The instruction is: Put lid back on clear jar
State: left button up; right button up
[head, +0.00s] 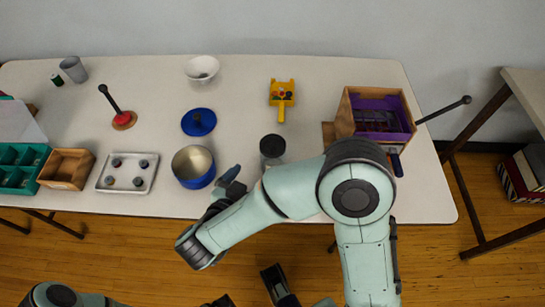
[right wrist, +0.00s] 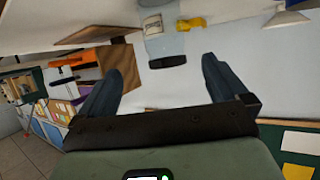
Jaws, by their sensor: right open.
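The clear jar (head: 273,160) stands near the front edge of the table, left of the wooden box. A dark round lid (head: 272,146) appears to lie over its mouth; whether it is fully seated I cannot tell. In the upside-down right wrist view the jar (right wrist: 160,40) with its dark end (right wrist: 167,62) shows between and beyond the fingers. My right gripper (head: 231,183) is open and empty, left of the jar, beside the blue pot. Dark parts at the bottom edge of the head view may be my left gripper (head: 250,292); its state is unclear.
A blue pot (head: 193,167) stands close to my right gripper, with a blue lid (head: 198,122) behind it. A wooden box with purple inside (head: 385,113) is right of the jar. A yellow toy (head: 282,93) and white bowl (head: 202,67) stand behind. The table between them is clear.

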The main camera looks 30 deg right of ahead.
aim_at(269, 162)
jog(key=b+x, duration=0.1)
jog(key=x, duration=0.6)
jog(key=shift+w+d+f, duration=0.15)
jog(key=shift+w+d, duration=0.05)
jog(key=shift+d, duration=0.1)
pick_arm(q)
jog(key=shift+w+a+f+t, duration=0.2)
jog(key=shift+w+a+f, duration=0.1)
jog(key=shift+w+f, duration=0.25)
jog(key=shift+w+a+f+t, duration=0.25)
jog(key=shift+w+f, duration=0.15)
jog(key=shift+w, duration=0.25)
pick_arm(e)
jog(key=x, duration=0.1)
jog(key=b+x, duration=0.1)
jog(key=x, duration=0.1)
jog(key=r+b+x, duration=0.1)
jog(key=x, duration=0.1)
jog(key=shift+w+d+f, duration=0.1)
jog(key=shift+w, duration=0.4)
pick_arm(q)
jog(key=shift+w+a+f+t+y, duration=0.15)
jog(key=shift+w+a+f, duration=0.15)
jog(key=shift+w+f, duration=0.25)
jog(key=shift+w+a+f+t+y, duration=0.15)
jog(key=shift+w+a+f, duration=0.2)
jog(key=shift+w, duration=0.25)
jog(key=shift+d, duration=0.1)
pick_arm(e)
jog(key=c, duration=1.1)
